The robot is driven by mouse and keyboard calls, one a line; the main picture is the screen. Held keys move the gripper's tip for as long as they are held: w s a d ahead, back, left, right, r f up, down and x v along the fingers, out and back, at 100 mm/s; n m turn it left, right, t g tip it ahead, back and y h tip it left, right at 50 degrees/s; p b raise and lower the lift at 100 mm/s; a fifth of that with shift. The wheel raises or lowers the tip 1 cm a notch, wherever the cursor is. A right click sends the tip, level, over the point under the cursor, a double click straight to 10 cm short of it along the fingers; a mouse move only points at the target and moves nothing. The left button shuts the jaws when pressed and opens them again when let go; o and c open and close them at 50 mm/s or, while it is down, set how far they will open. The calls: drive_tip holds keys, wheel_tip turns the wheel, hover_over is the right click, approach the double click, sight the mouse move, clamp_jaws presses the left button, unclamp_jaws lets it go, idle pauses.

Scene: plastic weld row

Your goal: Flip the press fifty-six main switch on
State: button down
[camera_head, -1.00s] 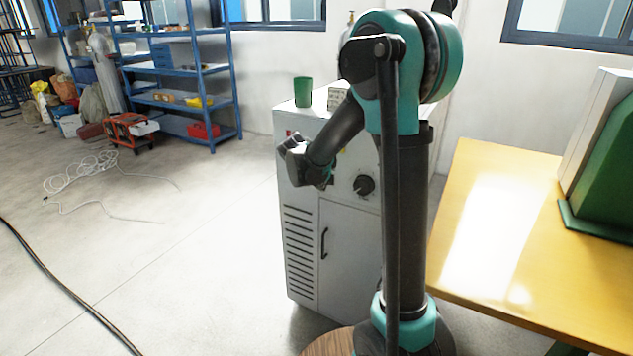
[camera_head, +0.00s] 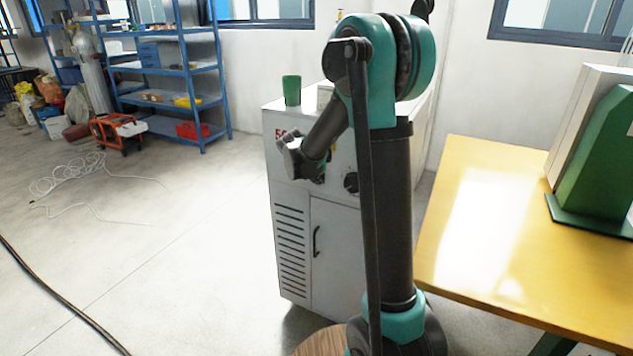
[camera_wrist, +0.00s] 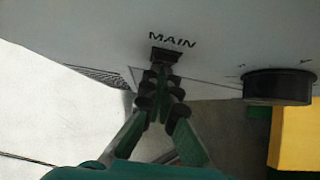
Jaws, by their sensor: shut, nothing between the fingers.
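The press cabinet (camera_head: 338,255) is a pale grey box with red marking, partly hidden by my arm, at its upper left; I can make out a 5. In the wrist view, the main switch (camera_wrist: 165,56) is a small black piece on the panel beside the printed word MAIN (camera_wrist: 172,41). My gripper (camera_wrist: 161,74) is shut and empty. Its fingertips lie right at the switch and overlap its edge in the picture. I cannot tell whether they touch it, or which way the switch is set. In the head view the switch is hidden behind my arm.
A black round knob (camera_wrist: 278,86) sticks out of the panel, right of the switch. A green cup (camera_head: 291,90) stands on the cabinet. A yellow table (camera_head: 455,235) with a green machine (camera_head: 598,165) is to the right. The floor at left is open, with cables.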

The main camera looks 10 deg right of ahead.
drive_tip(key=shift+r, duration=0.1)
drive_tip(key=shift+r, duration=0.75)
drive_tip(key=shift+a, duration=0.1)
